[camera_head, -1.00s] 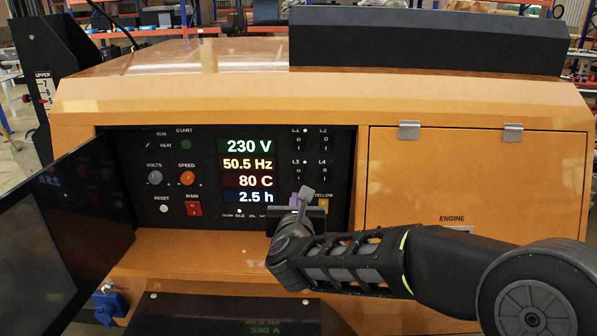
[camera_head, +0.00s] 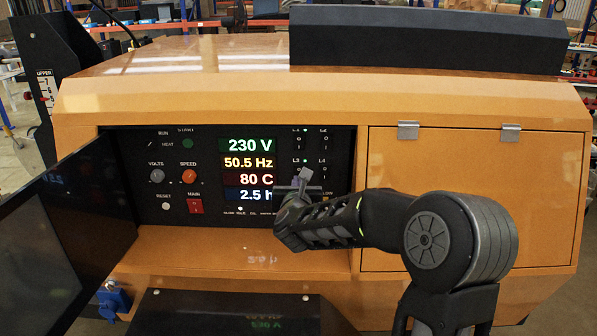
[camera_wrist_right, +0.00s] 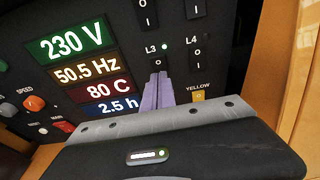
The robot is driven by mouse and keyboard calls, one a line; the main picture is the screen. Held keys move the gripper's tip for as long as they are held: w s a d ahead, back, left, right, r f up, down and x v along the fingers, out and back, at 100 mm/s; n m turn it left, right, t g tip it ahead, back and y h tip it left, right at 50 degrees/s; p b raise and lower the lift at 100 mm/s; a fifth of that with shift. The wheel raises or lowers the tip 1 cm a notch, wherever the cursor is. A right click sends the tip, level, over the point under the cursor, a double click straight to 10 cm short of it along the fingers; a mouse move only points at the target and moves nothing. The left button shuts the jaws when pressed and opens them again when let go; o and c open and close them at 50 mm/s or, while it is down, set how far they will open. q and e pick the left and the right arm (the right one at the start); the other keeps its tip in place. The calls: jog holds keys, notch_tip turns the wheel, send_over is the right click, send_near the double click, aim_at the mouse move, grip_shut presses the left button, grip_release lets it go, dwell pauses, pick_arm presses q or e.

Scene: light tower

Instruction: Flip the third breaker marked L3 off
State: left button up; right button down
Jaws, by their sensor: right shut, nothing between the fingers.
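The breaker marked L3 (camera_wrist_right: 156,59) shows in the right wrist view with a lit green light beside its label and an "O" mark below it. In the head view the L3 breaker (camera_head: 297,167) is on the right side of the black panel, below L1. My right gripper (camera_wrist_right: 159,76) is shut and empty, its fingertips pointing at the lower part of L3. They cover that lower part, and I cannot tell whether they touch it. In the head view the right gripper (camera_head: 303,174) is just under the L3 switch. My left gripper is not in view.
The L4 breaker (camera_wrist_right: 197,53) is right of L3. The lit display (camera_head: 248,170) is on the left. An open dark door (camera_head: 95,195) stands at the panel's left, and the closed engine door (camera_head: 470,160) at its right.

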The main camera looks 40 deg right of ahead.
aim_at(299, 169)
jog(key=shift+w+d+r+p, duration=0.15)
jog(key=shift+w+d+p, duration=0.1)
jog(key=shift+w+d, duration=0.35)
jog(key=shift+w+d+r+p, duration=0.2)
jog(key=shift+w+d, duration=0.15)
jog(key=shift+w, duration=0.3)
jog(key=shift+w+d+r+p, duration=0.1)
jog(key=shift+r+p, duration=0.15)
jog(key=shift+p, duration=0.2)
jog(key=shift+w+f, duration=0.1)
jog(key=shift+f, duration=0.1)
